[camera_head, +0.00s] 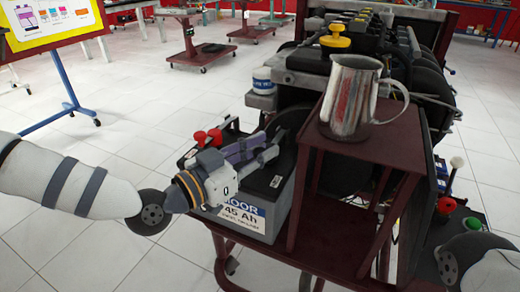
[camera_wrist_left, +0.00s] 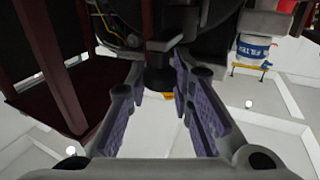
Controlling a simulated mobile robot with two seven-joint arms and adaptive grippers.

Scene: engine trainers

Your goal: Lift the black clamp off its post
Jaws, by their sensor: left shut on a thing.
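My left gripper (camera_head: 258,148) reaches in from the left over the battery (camera_head: 246,217), its purple-padded fingers pointing right. In the left wrist view its fingers (camera_wrist_left: 158,88) are closed about a dark piece, the black clamp (camera_wrist_left: 160,78), at their far ends. In the head view the fingers hide most of this clamp. I cannot tell whether it still touches its post, which is hidden. A red clamp (camera_head: 203,137) sits at the battery's back left. My right gripper is out of view; only part of my right arm shows at the lower right.
A metal jug (camera_head: 349,98) stands on a dark red stand (camera_head: 340,180) just right of the battery. A white filter can (camera_head: 262,80) sits behind, also seen in the left wrist view (camera_wrist_left: 254,49). The engine (camera_head: 390,45) fills the back. Open floor lies at left.

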